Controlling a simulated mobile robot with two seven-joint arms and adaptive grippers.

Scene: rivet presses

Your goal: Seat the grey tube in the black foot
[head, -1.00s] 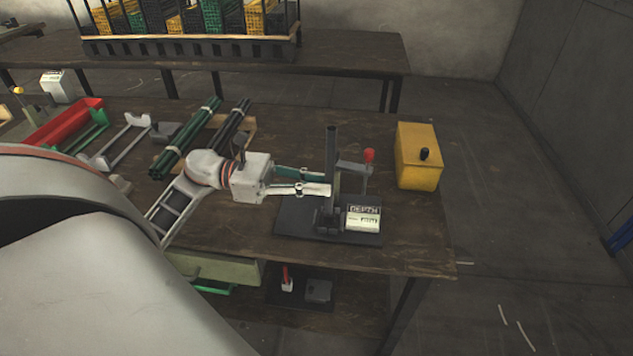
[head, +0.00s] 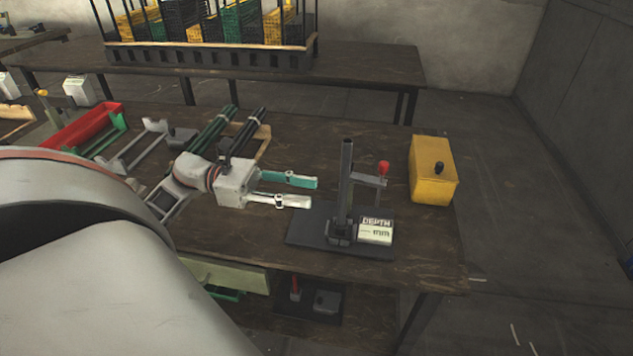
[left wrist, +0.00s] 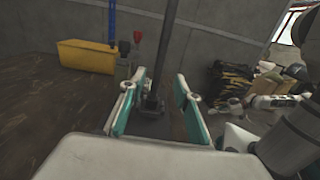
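The grey tube (head: 346,172) stands upright on the press at the right part of the table. Its lower end meets the black foot (head: 340,234) on the dark base plate; how deep it sits inside cannot be told. In the left wrist view the tube (left wrist: 169,45) rises ahead, with the foot (left wrist: 152,105) at its bottom. My left gripper (head: 314,192) is open and empty, its teal and white fingers pointing at the tube from the left with a small gap. In the left wrist view its fingers spread either side of the tube's line. My right gripper is not in view.
A depth display (head: 376,230) and a red-knobbed lever (head: 383,167) stand by the tube. A yellow box (head: 433,172) is to the right. Green and dark tubes (head: 212,130), a red tray (head: 82,130) and grey cradles lie to the left. The front table edge is near.

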